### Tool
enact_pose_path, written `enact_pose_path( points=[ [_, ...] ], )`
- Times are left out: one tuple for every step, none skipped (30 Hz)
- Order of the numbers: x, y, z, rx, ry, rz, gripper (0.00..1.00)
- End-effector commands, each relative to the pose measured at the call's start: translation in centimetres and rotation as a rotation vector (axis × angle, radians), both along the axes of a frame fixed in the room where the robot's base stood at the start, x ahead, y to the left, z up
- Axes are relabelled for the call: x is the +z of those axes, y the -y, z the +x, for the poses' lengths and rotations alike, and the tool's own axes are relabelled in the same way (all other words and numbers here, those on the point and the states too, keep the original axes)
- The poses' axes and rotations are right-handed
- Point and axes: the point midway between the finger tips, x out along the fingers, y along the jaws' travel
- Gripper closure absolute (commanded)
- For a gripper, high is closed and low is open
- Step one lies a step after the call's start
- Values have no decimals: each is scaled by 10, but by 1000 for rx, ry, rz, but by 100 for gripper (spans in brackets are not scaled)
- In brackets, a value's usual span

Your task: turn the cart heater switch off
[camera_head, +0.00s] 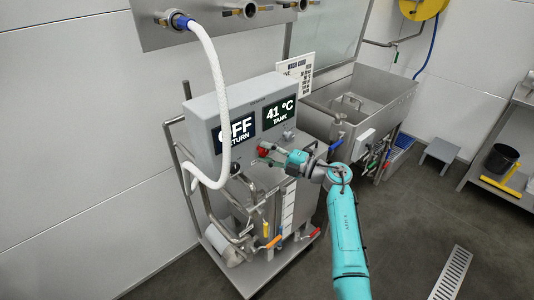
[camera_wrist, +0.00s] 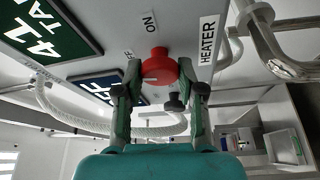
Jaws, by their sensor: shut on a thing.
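The heater switch is a red knob (camera_wrist: 158,66) on the grey cart panel, beside a HEATER label (camera_wrist: 207,40). An ON label (camera_wrist: 150,22) and a partly hidden OFF label (camera_wrist: 128,54) are next to it. A pale mark shows on the knob, but I cannot tell which label it points at. My gripper (camera_wrist: 159,74) is shut on the knob, one finger on each side. In the head view the red knob (camera_head: 263,147) shows small at the tip of my gripper (camera_head: 267,152), on the front of the cart's control box (camera_head: 205,112).
The box's displays read OFF RETURN (camera_head: 237,131) and 41 °C TANK (camera_head: 279,112). A white hose (camera_head: 221,90) hangs in front of the box's left side. A small dark knob (camera_wrist: 174,104) sits near the red one. A steel sink (camera_head: 370,97) stands behind right.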

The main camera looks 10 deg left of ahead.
Motion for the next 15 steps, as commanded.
enact_pose_path(
  points=[
    [0, 0, 0, 1, 24, -19, 96],
    [0, 0, 0, 1, 39, -30, 96],
    [0, 0, 0, 1, 57, -43, 96],
    [0, 0, 0, 1, 69, -54, 96],
    [0, 0, 0, 1, 81, -64, 96],
    [0, 0, 0, 1, 94, -74, 96],
    [0, 0, 0, 1, 103, -80, 96],
    [0, 0, 0, 1, 113, -88, 96],
    [0, 0, 0, 0, 123, -96, 96],
    [0, 0, 0, 0, 128, -102, 96],
    [0, 0, 0, 0, 134, -105, 96],
    [0, 0, 0, 0, 140, -111, 96],
    [0, 0, 0, 0, 145, -114, 96],
    [0, 0, 0, 0, 149, -117, 96],
    [0, 0, 0, 1, 153, -120, 96]
  ],
)
